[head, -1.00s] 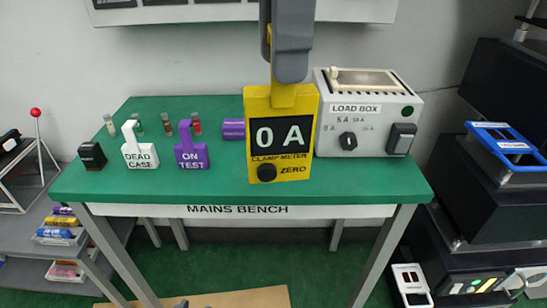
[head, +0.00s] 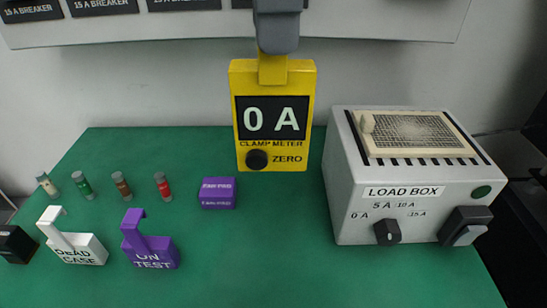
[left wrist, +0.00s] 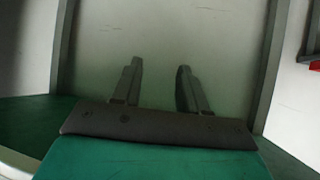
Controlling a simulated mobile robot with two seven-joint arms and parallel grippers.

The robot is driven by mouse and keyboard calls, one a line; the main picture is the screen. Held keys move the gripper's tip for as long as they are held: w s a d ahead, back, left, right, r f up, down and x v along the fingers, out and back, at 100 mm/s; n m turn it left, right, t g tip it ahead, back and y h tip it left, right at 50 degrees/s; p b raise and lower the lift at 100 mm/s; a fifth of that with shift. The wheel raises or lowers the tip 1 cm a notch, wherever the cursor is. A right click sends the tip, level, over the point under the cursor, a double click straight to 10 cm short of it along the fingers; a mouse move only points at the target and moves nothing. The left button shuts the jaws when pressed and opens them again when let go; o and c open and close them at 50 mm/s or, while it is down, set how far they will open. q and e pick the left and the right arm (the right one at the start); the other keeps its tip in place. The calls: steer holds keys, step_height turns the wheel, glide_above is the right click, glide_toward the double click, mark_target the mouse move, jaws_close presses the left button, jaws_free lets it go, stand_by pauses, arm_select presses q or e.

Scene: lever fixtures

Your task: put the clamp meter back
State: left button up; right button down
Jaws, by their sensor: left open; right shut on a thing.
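The yellow clamp meter (head: 245,152) shows 0 A on its black display, with a black ZERO knob below. In the head view it hangs upright from my right gripper (head: 276,52), which is shut on its top. It appears in front of the wall at the rear of the green bench; I cannot tell whether its bottom touches the bench. My left gripper is outside the head view. In the left wrist view my left gripper (left wrist: 157,85) is open with nothing between its two fingers.
The load box (head: 400,160) stands right of the meter on the green bench (head: 270,250). At left are a white DEAD CASE piece (head: 85,250), a purple ON TEST piece (head: 155,252), a purple block (head: 218,193) and several small fuses (head: 122,184). A breaker panel (head: 360,20) is above.

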mark_target(274, 166)
step_height(274, 166, down, 14)
steer(key=shift+s+f+b, duration=0.1)
steer(key=shift+s+b, duration=0.05)
steer(key=shift+b, duration=1.05)
steer(key=shift+f, duration=0.9)
arm_select(q)
steer(key=shift+w+d+f+b, duration=0.15)
steer(key=shift+d+f+b, duration=0.15)
steer(key=shift+d+f, duration=0.35)
arm_select(e)
step_height(274, 166, down, 3)
steer(key=shift+f, duration=0.2)
arm_select(q)
steer(key=shift+f, duration=0.1)
arm_select(e)
steer(key=shift+f, duration=0.15)
steer(key=c, duration=0.7)
jaws_free()
arm_select(q)
steer(key=shift+f, duration=0.25)
